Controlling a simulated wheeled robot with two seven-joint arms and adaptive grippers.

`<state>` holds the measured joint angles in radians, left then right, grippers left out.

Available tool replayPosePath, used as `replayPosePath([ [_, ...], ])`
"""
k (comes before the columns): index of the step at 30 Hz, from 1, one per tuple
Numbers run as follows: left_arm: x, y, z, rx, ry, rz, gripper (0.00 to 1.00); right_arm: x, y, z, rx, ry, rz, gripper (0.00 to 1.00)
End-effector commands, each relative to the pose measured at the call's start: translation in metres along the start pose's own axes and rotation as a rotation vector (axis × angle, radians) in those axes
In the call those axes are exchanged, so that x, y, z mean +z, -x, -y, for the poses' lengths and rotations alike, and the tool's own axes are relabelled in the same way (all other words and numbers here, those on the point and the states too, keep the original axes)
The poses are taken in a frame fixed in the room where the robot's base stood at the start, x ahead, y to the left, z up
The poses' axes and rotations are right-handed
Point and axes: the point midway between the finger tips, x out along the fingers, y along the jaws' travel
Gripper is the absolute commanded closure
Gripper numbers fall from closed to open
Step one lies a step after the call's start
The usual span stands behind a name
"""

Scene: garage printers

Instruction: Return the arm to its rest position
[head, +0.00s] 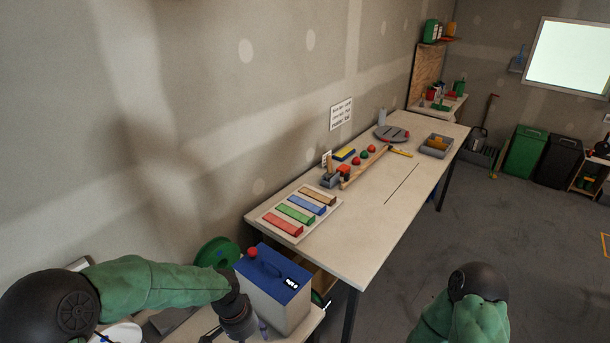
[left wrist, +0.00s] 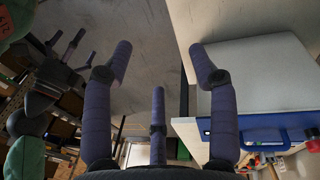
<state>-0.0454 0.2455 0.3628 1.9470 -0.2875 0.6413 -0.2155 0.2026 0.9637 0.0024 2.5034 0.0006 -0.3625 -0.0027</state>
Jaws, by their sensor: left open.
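My left arm (head: 150,283) reaches in from the left of the head view. Its gripper (head: 243,322) points down beside the left side of the blue-topped white box and is partly cut off by the bottom edge. In the left wrist view my left gripper (left wrist: 160,70) has its fingers spread, with nothing between them. My right arm (head: 468,310) shows only as a dark joint and green sleeve at the bottom right of the head view. My right gripper (left wrist: 68,45) shows at the left of the left wrist view, its fingers apart and empty.
The blue-topped box (head: 275,285) with a red knob stands close to my left gripper. A long workbench (head: 345,240) holds a tray of coloured bars (head: 265,222), a hammer (head: 397,151) and a grey bin (head: 427,150). The floor (head: 490,215) right of the bench is clear.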

Motion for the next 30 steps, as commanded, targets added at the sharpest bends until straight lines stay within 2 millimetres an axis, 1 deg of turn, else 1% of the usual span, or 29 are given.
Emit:
replayPosePath([
  [1,0.006,-0.026,-0.004,0.025,0.031,0.003,0.41,0.000,-0.005,-0.002,0.000,0.000,0.000,0.00],
  [5,0.020,-0.088,-0.015,0.087,0.144,-0.021,0.41,-0.001,-0.015,-0.005,0.000,0.000,0.000,0.00],
  [6,0.025,-0.106,-0.019,0.103,0.182,-0.029,0.41,-0.001,-0.018,-0.006,0.000,0.000,0.000,0.00],
  [8,0.034,-0.132,-0.025,0.124,0.244,-0.040,0.41,-0.001,-0.022,-0.008,0.000,0.000,0.000,0.00],
  [9,0.041,-0.148,-0.029,0.136,0.286,-0.046,0.41,-0.001,-0.025,-0.009,0.000,0.000,0.000,0.00],
  [12,0.060,-0.186,-0.038,0.160,0.394,-0.057,0.41,-0.001,-0.031,-0.011,0.000,0.000,0.000,0.00],
  [15,0.081,-0.217,-0.047,0.170,0.500,-0.067,0.41,-0.002,-0.037,-0.013,0.000,0.000,0.000,0.00],
  [18,0.099,-0.240,-0.054,0.170,0.588,-0.073,0.41,-0.002,-0.042,-0.015,0.000,0.000,0.000,0.00],
  [21,0.112,-0.254,-0.058,0.165,0.651,-0.079,0.41,-0.002,-0.045,-0.016,0.000,0.000,0.000,0.00],
  [24,0.120,-0.261,-0.060,0.160,0.687,-0.083,0.41,-0.002,-0.047,-0.017,0.000,0.000,0.000,0.00],
  [30,0.123,-0.262,-0.061,0.157,0.701,-0.086,0.41,-0.002,-0.046,-0.017,0.000,0.000,0.000,0.00],
])
